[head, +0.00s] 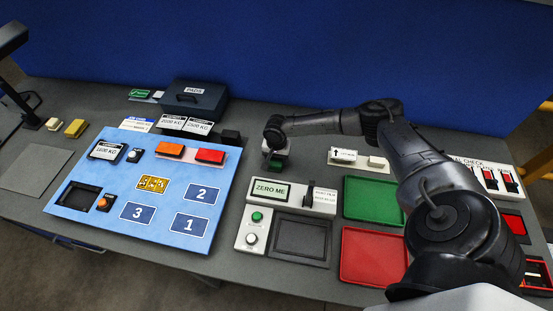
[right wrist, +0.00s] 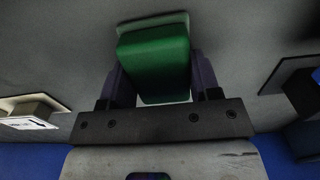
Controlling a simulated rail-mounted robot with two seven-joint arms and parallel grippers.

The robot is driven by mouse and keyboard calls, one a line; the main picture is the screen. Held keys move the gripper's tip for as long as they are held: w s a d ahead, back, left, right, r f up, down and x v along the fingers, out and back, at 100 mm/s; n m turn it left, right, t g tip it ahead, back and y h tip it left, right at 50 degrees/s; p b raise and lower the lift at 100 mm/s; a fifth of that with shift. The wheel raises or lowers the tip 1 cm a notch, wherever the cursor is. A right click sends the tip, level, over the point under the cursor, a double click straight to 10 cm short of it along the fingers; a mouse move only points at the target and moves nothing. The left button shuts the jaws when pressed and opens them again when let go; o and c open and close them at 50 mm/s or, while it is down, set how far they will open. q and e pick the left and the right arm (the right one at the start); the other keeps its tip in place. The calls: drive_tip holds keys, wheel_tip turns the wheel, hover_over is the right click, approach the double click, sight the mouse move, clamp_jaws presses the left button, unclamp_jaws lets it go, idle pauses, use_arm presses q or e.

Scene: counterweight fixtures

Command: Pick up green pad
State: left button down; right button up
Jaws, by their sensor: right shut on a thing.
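The green pad (right wrist: 154,62) is a green block with a pale base, seen large between the fingers in the right wrist view. My right gripper (right wrist: 155,88) is shut on it, one dark finger on each side. In the head view the right gripper (head: 275,152) points down behind the ZERO ME unit, with the green pad (head: 275,164) small and mostly hidden under it. I cannot tell whether the pad touches the table. My left gripper is not in view.
The ZERO ME unit (head: 270,191) is close in front of the gripper. A blue panel (head: 125,222) with orange and red blocks is to the left. A green tray (head: 371,200) and a red tray (head: 372,257) are to the right. A dark cash box (head: 194,98) stands at the back.

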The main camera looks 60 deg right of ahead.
wheel_tip(320, 180, up, 4)
drive_tip(key=shift+f, duration=0.15)
drive_tip(key=s+r+p, duration=0.1)
drive_tip(key=s+r, duration=0.6)
drive_tip(key=s, duration=0.4)
drive_tip(key=shift+s, duration=0.35)
